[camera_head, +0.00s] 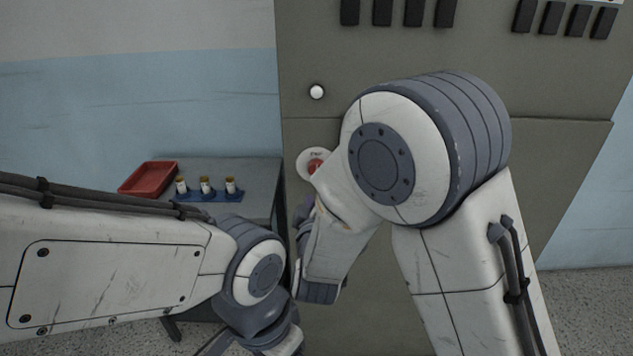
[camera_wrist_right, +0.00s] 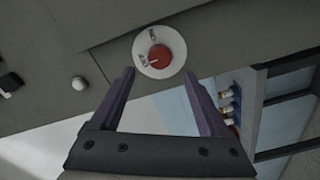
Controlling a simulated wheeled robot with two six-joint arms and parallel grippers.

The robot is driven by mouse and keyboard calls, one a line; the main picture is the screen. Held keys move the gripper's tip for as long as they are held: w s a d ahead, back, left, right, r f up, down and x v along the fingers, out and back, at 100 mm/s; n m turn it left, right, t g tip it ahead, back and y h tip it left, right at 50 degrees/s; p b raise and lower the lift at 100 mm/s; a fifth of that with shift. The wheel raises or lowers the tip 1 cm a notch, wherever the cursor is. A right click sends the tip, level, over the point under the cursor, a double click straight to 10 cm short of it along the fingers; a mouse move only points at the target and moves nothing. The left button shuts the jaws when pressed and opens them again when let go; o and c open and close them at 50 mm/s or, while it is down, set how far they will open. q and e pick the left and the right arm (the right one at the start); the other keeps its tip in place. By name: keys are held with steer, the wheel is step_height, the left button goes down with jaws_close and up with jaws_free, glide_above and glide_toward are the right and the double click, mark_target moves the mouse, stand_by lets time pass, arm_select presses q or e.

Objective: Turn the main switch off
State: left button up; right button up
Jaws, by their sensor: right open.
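The main switch (camera_head: 315,164) is a red knob on a round white plate on the grey-green cabinet, partly hidden by my right arm in the head view. In the right wrist view the red knob (camera_wrist_right: 159,57) sits on its white plate, which has lettering, and a small light mark on the knob points toward one of the labels. My right gripper (camera_wrist_right: 160,85) is open and empty, with its two fingers apart on either side below the switch plate. It appears not to touch the knob. The left arm reaches in from the left, and its gripper is out of the picture.
The cabinet (camera_head: 460,150) has a white round lamp (camera_head: 317,92) and rows of black switches (camera_head: 381,12) near its top. A side table (camera_head: 258,176) at the left holds a red tray (camera_head: 148,178) and a blue rack (camera_head: 215,197) with three small vials.

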steer(key=shift+s, duration=1.95)
